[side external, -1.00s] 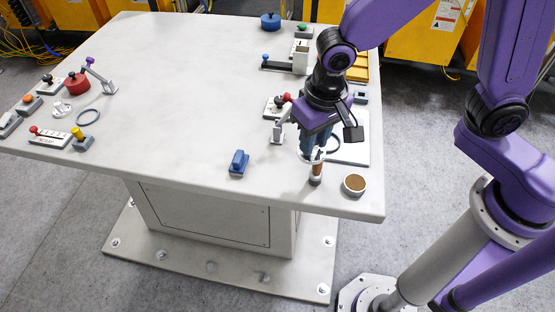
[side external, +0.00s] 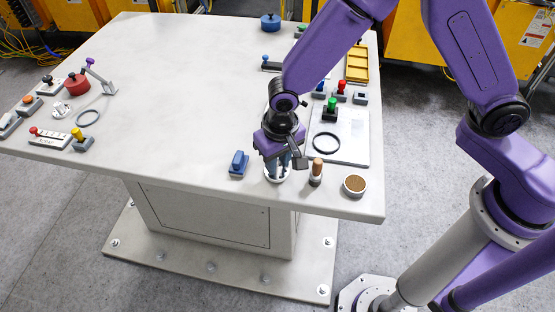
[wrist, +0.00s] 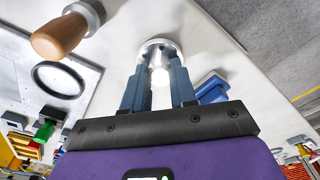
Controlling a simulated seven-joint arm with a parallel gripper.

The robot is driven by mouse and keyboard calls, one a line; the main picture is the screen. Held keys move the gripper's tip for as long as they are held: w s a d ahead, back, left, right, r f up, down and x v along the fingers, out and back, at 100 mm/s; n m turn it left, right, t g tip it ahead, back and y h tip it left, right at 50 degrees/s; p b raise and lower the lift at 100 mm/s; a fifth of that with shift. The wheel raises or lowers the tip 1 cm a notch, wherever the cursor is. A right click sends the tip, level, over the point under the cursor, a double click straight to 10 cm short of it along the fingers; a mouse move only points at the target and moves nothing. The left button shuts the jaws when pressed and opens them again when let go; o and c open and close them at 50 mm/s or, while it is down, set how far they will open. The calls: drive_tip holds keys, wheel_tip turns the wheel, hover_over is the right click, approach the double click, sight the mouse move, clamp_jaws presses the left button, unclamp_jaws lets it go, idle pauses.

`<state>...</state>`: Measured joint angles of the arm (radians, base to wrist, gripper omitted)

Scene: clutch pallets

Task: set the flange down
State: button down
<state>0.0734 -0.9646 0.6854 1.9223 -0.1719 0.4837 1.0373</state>
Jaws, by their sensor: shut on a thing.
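The flange (side external: 275,178) is a pale metal disc with a raised hub. My gripper (side external: 278,167) points down over it near the table's front edge, with its blue fingers closed on the hub. In the wrist view the flange (wrist: 160,45) shows between the two fingertips of my gripper (wrist: 160,72), its rim beyond them. The flange is at or just above the tabletop (side external: 190,100); I cannot tell whether it touches. My fingers and wrist hide part of it in the side view.
A wooden-handled tool (side external: 317,168) stands close to the right, and a brown-topped round pot (side external: 354,185) beyond it. A blue block (side external: 238,163) sits close to the left. A black ring (side external: 326,142) lies on a grey plate (side external: 352,150). The table's middle is clear.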

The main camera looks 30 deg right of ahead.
sight(281, 174)
drive_tip(key=shift+f, duration=0.3)
drive_tip(key=c, duration=0.9)
unclamp_jaws()
wheel_tip(281, 174, up, 12)
drive_tip(key=s, duration=0.1)
drive_tip(key=shift+s+r, duration=0.1)
drive_tip(key=shift+r, duration=0.05)
drive_tip(key=s+d+r+n, duration=0.2)
drive_tip(key=s+d+n, duration=0.4)
drive_tip(key=s+d, duration=0.4)
drive_tip(key=s+d+r+n+g, duration=0.1)
drive_tip(key=s+d+r+n, duration=0.1)
drive_tip(key=s+d+n, duration=0.4)
drive_tip(key=s+d, duration=0.4)
drive_tip(key=d, duration=0.2)
drive_tip(key=shift+s+n, duration=0.3)
drive_tip(key=shift+s, duration=0.05)
